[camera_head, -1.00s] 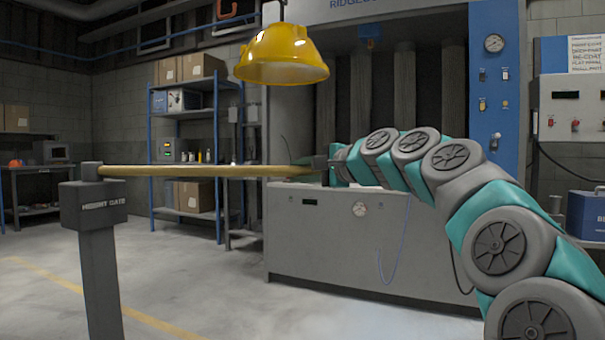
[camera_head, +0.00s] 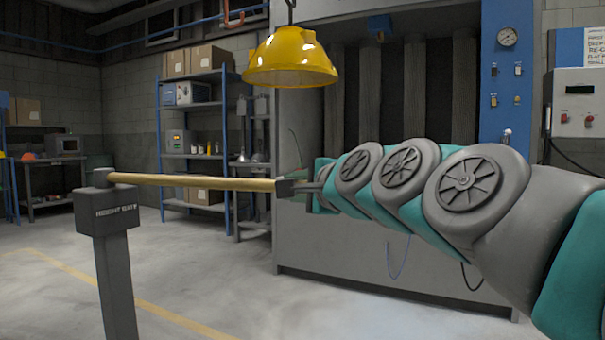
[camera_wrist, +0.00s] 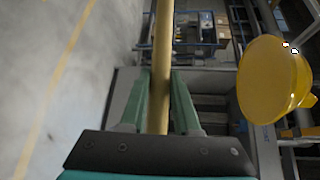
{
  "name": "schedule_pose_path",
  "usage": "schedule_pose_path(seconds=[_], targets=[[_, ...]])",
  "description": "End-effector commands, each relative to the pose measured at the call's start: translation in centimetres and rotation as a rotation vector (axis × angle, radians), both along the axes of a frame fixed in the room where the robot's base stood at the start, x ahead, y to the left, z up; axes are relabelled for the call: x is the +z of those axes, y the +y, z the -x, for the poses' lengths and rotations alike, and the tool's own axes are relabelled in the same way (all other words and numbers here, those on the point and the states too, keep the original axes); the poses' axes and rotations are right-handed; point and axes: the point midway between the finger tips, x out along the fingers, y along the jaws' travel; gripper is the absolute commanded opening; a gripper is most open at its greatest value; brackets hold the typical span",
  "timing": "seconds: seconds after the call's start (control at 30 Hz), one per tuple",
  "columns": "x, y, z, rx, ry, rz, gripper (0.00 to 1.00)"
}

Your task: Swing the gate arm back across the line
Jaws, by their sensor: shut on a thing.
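The gate arm (camera_head: 200,182) is a long tan pole, roughly level. Its left end joins the top of a grey post labelled as a height gate (camera_head: 112,245). My gripper (camera_head: 287,187) is at the pole's right, free end. In the wrist view the pole (camera_wrist: 162,50) runs between the two green fingers of my gripper (camera_wrist: 160,82), which are shut on it. The exact contact is hard to see in the head view. A yellow hood (camera_head: 290,62) hangs above the pole's free end, clear of it; the hood also shows at the right of the wrist view (camera_wrist: 268,80).
A large grey booth (camera_head: 330,260) stands behind my arm. Blue shelving (camera_head: 200,155) with boxes is behind the gate. A yellow line (camera_head: 170,316) marks the floor beside the post. The floor around the post looks clear.

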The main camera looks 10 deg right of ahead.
Motion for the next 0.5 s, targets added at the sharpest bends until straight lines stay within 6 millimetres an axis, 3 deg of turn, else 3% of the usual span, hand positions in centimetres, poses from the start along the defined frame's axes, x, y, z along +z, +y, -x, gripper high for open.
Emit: schedule_pose_path(seconds=[0.03,0.5], targets=[[2.0,0.2,1.1,-0.021,-0.026,-0.006,0.0],[1.2,2.8,5.7,-0.13,-0.018,-0.003,0.0]])
